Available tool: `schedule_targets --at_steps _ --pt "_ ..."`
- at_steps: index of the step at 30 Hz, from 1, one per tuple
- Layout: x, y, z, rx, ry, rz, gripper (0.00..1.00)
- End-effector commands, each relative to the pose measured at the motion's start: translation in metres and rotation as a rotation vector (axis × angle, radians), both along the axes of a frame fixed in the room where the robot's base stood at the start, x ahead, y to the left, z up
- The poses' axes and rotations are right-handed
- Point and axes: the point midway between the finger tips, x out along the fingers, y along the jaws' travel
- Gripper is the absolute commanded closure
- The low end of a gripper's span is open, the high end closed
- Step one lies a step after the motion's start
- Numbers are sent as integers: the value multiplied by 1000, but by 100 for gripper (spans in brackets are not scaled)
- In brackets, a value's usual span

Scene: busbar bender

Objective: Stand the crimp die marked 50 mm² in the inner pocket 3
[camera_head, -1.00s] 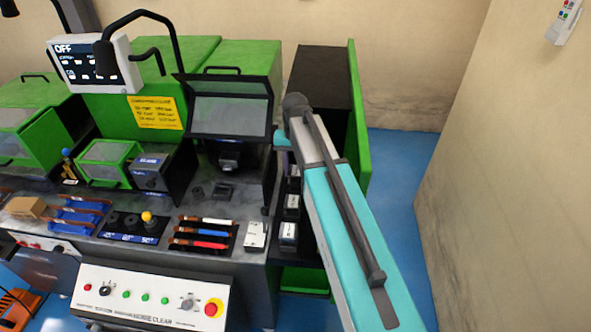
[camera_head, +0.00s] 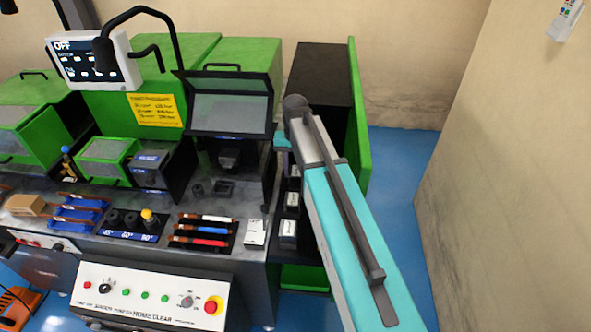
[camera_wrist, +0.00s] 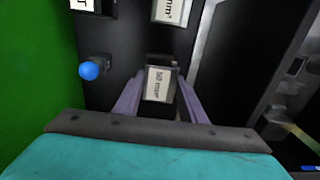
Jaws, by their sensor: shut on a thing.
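In the wrist view the crimp die (camera_wrist: 159,84) is dark with a white label that reads as 50 mm², turned sideways. My gripper (camera_wrist: 158,102) has its two pale purple fingers on either side of this die and is shut on it. Whether the die's lower end touches anything is hidden. In the head view my arm covers the gripper and the held die. I cannot make out which pocket is inner pocket 3.
Two more white labels show at the wrist view's top, one ending in mm² (camera_wrist: 172,10). A blue ball knob (camera_wrist: 89,70) stands left of the die, near a green panel (camera_wrist: 35,70). In the head view, white-labelled blocks (camera_head: 289,229) stand left of my arm.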

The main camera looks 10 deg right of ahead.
Motion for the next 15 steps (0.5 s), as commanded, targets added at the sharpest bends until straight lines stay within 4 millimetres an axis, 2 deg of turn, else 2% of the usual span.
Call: schedule_targets --at_steps 15 --pt "0 0 -8 0 0 0 90"
